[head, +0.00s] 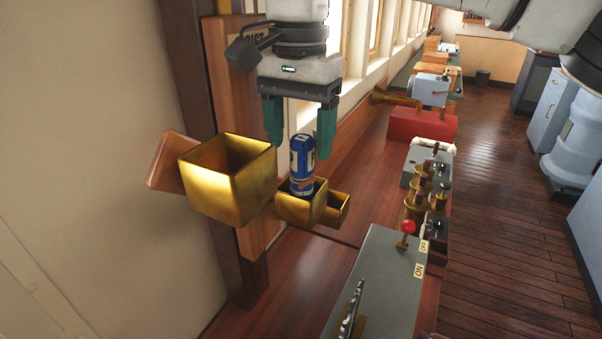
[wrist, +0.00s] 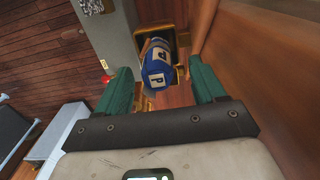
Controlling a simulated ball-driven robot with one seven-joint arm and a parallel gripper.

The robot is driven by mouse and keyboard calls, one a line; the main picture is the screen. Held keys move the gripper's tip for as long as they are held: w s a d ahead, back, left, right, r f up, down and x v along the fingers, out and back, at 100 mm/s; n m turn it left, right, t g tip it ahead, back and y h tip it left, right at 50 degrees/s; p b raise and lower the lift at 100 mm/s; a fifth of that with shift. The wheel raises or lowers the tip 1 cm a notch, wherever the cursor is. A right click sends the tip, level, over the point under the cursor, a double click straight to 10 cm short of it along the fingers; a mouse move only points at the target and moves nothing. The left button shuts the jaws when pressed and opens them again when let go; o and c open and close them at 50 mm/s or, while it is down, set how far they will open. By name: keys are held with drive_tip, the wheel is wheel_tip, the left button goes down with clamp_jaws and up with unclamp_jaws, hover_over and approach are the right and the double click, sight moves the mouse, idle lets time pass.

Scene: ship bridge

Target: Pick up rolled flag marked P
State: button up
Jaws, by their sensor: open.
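The rolled flag marked P (head: 302,163) is a blue roll with white patches. It stands upright in a small brass box on the wall (head: 298,208). In the wrist view the flag (wrist: 156,68) shows its blue end with a white patch and a dark P. My gripper (head: 300,150) points down over the box, with its two green fingers open on either side of the flag's upper part. In the wrist view the gripper (wrist: 165,88) has the flag between and slightly beyond its fingers. I cannot tell whether either finger touches it.
A larger brass box (head: 228,180) is mounted close on the left, and a smaller brass box (head: 338,207) adjoins on the right. A grey console (head: 385,280) with a red-knobbed lever stands in front. The wooden wall and windows are close behind.

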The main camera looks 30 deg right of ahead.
sight(302, 157)
wheel_tip(302, 157, down, 4)
drive_tip(key=shift+s+d+f+p, duration=0.1)
drive_tip(key=shift+d+p, duration=0.05)
drive_tip(key=shift+p, duration=0.15)
drive_tip(key=c, duration=1.2)
drive_tip(key=shift+o, duration=0.2)
drive_tip(key=shift+r, duration=0.2)
